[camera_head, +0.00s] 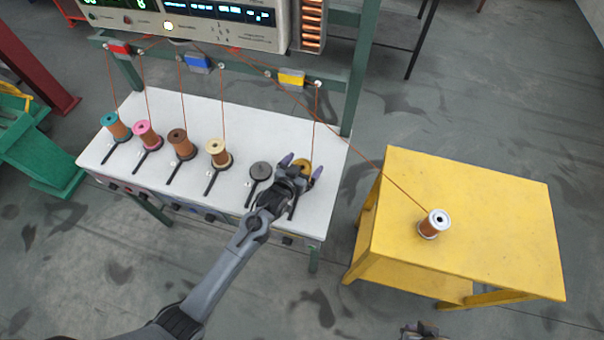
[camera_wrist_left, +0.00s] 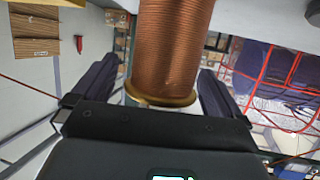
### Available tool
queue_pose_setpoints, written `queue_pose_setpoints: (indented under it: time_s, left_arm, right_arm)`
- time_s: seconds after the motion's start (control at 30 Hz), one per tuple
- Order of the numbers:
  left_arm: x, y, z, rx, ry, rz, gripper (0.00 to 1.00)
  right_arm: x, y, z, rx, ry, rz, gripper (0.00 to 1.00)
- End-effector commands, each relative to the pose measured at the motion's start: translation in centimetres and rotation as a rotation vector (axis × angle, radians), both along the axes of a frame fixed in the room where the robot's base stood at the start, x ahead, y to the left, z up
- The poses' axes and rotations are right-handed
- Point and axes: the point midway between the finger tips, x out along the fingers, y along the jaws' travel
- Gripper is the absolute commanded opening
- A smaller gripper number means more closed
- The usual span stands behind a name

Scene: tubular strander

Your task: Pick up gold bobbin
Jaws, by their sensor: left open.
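The gold bobbin (camera_head: 305,165) stands at the right end of the white bench, mostly hidden by my left gripper (camera_head: 302,167) in the head view. In the left wrist view the gold bobbin (camera_wrist_left: 175,48) shows copper wire wound above a gold flange. My left gripper (camera_wrist_left: 155,85) is open, with a dark finger on each side of the bobbin and visible gaps between. A small dark part, apparently my right gripper (camera_head: 418,330), shows at the bottom edge of the head view; its fingers cannot be made out.
On the white bench (camera_head: 180,108) stand teal (camera_head: 116,127), pink (camera_head: 147,134), brown (camera_head: 181,144) and cream (camera_head: 218,152) bobbins and an empty grey holder (camera_head: 260,171). A silver-topped bobbin (camera_head: 434,223) stands on the yellow table (camera_head: 500,220). Thin wires run up to the green frame (camera_head: 362,70).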

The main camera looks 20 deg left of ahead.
Motion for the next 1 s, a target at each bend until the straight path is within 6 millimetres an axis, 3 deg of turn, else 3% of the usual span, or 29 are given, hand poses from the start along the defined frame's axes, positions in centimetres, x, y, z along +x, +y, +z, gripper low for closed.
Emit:
queue_pose_setpoints:
  time_s: [0.37,0.9,1.0]
  left_arm:
    - [0.98,-0.11,-0.4,-0.001,0.001,0.0,1.0]
    - [0.96,-0.11,-0.39,0.0,0.001,0.0,0.2]
    - [1.06,-0.12,-0.1,-0.001,-0.005,0.0,0.09]
  right_arm:
    - [0.01,-0.14,-0.21,-0.005,0.0,0.003,0.0]
    - [-0.01,-0.24,-0.24,-0.01,0.001,0.006,0.0]
    - [0.0,-0.2,-0.22,-0.008,0.001,0.005,0.0]
